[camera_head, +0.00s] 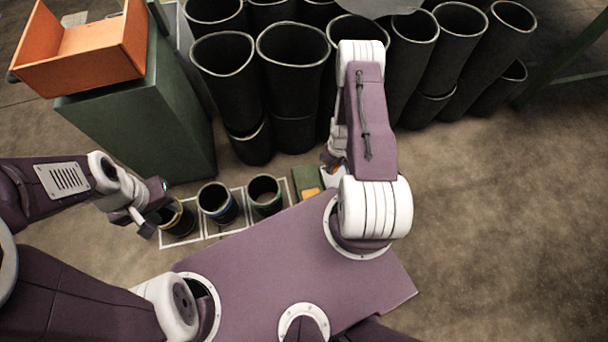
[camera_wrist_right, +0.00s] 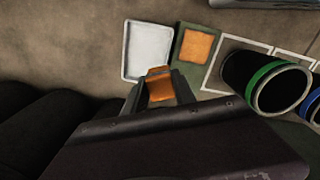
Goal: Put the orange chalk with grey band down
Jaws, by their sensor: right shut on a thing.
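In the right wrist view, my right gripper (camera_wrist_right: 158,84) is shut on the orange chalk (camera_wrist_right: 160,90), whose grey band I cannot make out. The chalk is over or near the lower edge of a white tray (camera_wrist_right: 148,50); I cannot tell whether it touches it. A green block (camera_wrist_right: 181,61) with an orange square on it lies just right of the tray. In the head view, my right arm hides most of the right gripper. My left gripper (camera_head: 142,212) is beside the sleeve with a yellow band (camera_head: 178,218); its jaws are too unclear to judge.
Sleeves with a blue band (camera_head: 218,203) and a green band (camera_head: 265,194) stand in white floor squares. The green block (camera_head: 306,178) is right of them. Several large black tubes (camera_head: 293,75) stand behind. An orange bin (camera_head: 92,50) tops a green cabinet (camera_head: 150,130). Floor at right is clear.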

